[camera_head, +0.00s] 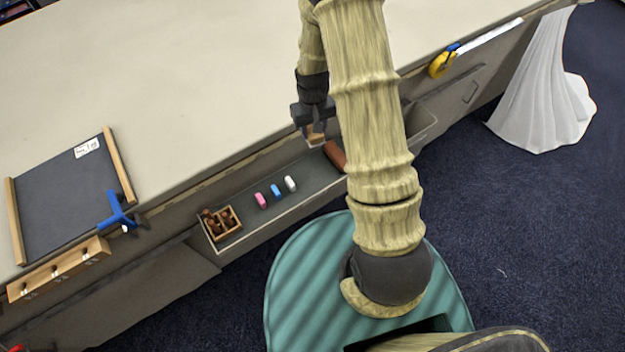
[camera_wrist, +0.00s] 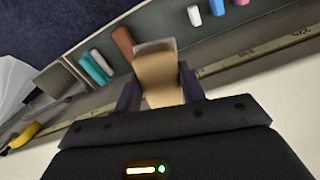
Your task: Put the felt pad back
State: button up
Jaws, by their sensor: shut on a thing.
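My gripper (camera_head: 312,124) is shut on a tan block with a grey face at its end, which looks like the felt pad (camera_head: 315,139). In the wrist view the pad (camera_wrist: 156,78) sits between the two dark fingers of my gripper (camera_wrist: 158,92), its grey end pointing away from the wrist. The pad is over the open grey drawer (camera_head: 300,203) at the table's front, close to a red-brown block (camera_head: 335,154). The block also shows beside the pad in the wrist view (camera_wrist: 123,44). I cannot tell whether they touch. My arm hides part of the drawer.
Pink (camera_head: 261,200), blue (camera_head: 275,191) and white (camera_head: 290,183) pieces lie in the drawer, left of the pad. A small wooden box (camera_head: 237,231) with brown items stands at its left end. A blue clamp (camera_head: 118,212) and slate board (camera_head: 70,200) are farther left.

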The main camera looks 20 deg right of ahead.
notch_tip(320, 180, down, 12)
jog(key=n+b, duration=0.2)
jog(key=b, duration=1.2)
jog(key=shift+s+n, duration=0.2)
jog(key=shift+n, duration=0.1)
jog(key=shift+a+r, duration=0.1)
jog(key=shift+f, duration=3.15)
jog(key=shift+f+b, duration=0.3)
jog(key=shift+f, duration=1.55)
